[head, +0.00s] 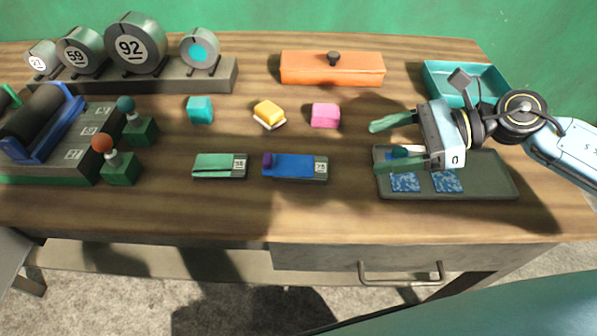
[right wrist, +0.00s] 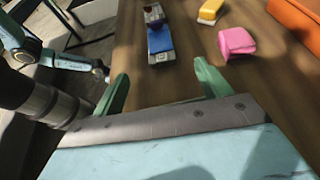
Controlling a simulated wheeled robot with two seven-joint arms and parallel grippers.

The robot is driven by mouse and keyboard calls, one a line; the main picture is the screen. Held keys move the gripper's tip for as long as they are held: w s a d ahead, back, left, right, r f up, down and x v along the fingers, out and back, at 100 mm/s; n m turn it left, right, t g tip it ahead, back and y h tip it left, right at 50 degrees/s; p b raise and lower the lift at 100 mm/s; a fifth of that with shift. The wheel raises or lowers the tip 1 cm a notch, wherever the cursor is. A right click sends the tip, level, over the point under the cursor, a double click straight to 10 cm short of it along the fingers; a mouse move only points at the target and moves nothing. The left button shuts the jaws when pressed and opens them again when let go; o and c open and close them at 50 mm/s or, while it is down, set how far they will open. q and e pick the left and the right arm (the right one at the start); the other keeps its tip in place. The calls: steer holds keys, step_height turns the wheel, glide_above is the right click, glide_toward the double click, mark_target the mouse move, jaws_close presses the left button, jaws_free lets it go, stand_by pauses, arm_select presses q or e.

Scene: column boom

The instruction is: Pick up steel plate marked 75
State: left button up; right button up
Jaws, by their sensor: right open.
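Two flat blocks with small number labels lie on the wooden table in the head view. One is a blue block (head: 293,166) with a purple left end, and its label seems to read 75. The other is a green block (head: 213,165) to its left, its label too small to read surely. The blue block also shows in the right wrist view (right wrist: 160,40), ahead of the fingers. My right gripper (head: 376,147) is open and empty, right of the blue block and above the grey tray's left part. Its green fingers also show in the right wrist view (right wrist: 162,72). My left gripper is not seen.
The grey tray (head: 490,181) holds blue patterned pads. A pink block (head: 325,115), a yellow block (head: 269,113) and a teal cube (head: 200,109) lie behind the flat blocks. An orange box (head: 335,69) and a teal bin (head: 494,78) stand at the back. Numbered rolls (head: 137,43) stand back left.

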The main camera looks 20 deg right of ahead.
steer(key=shift+f, duration=0.4)
glide_toward(301, 165)
steer(key=shift+x, duration=3.9)
steer(key=shift+d+f, duration=0.1)
steer(key=shift+f, duration=0.1)
steer(key=c, duration=1.4)
steer(key=shift+r, duration=0.1)
steer(key=shift+c, duration=0.6)
steer(key=shift+r, duration=0.1)
